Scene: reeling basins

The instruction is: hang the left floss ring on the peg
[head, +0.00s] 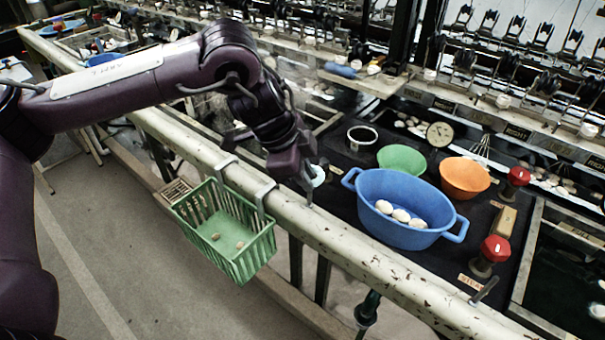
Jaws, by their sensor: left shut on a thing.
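My left gripper (310,184) points down just behind the cream rail, in front of the dark worktop. It is shut on a small pale ring (319,175), which looks like the floss ring. Part of the ring is hidden by the fingers, and I cannot tell whether it touches the worktop. A short grey metal peg (486,289) slants up near the front edge of the worktop at the lower right, well apart from the gripper. My right gripper is out of view.
A blue basin (382,222) with several cocoons stands right of the gripper. Red knobs (495,248) stand at right. A green basket (226,235) hangs on the cream rail (340,235).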

